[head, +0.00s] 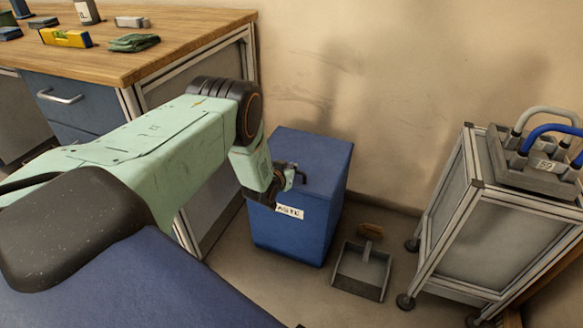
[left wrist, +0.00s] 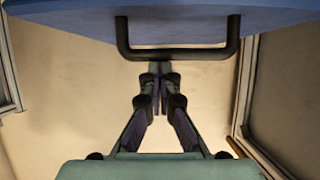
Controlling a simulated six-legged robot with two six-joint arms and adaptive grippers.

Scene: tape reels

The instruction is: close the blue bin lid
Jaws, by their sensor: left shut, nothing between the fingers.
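The blue bin (head: 285,235) stands on the floor against the wall, with a white label on its front. Its blue lid (head: 315,155) looks flat on top in the head view; whether it is fully seated I cannot tell. My left gripper (head: 268,194) is at the bin's upper front edge, hiding part of it. In the left wrist view the gripper (left wrist: 160,90) is shut and empty. The blue lid (left wrist: 190,15) fills the top there, with its dark handle (left wrist: 180,54) just beyond the fingertips. Contact is unclear. My right gripper is not in view.
A wooden workbench (head: 180,35) with several small items stands at the left. A grey dustpan (head: 361,270) lies on the floor right of the bin. A wheeled cart (head: 500,220) stands at the right, with a grey tray on top.

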